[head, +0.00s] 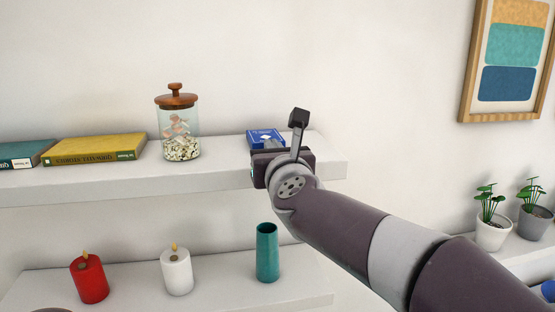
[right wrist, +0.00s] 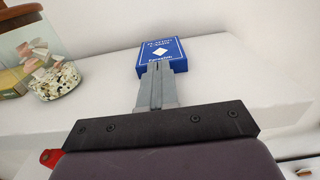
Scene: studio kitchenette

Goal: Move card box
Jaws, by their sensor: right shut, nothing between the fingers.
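The card box (head: 264,138) is a small blue box with white print, lying flat on the upper white shelf (head: 120,182) near its right end. In the right wrist view the card box (right wrist: 163,55) lies just beyond my fingertips. My right gripper (right wrist: 157,70) is shut with nothing between its fingers. Its tips overlap the near edge of the box in that view; I cannot tell whether they touch it. In the head view my right gripper (head: 282,150) hides part of the box. My left gripper is not in view.
A glass jar with a wooden lid (head: 180,125) stands left of the box, then a yellow book (head: 95,149) and a teal book (head: 22,154). The lower shelf holds a red candle (head: 89,279), a white candle (head: 176,271) and a teal vase (head: 267,252). Potted plants (head: 493,230) stand at right.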

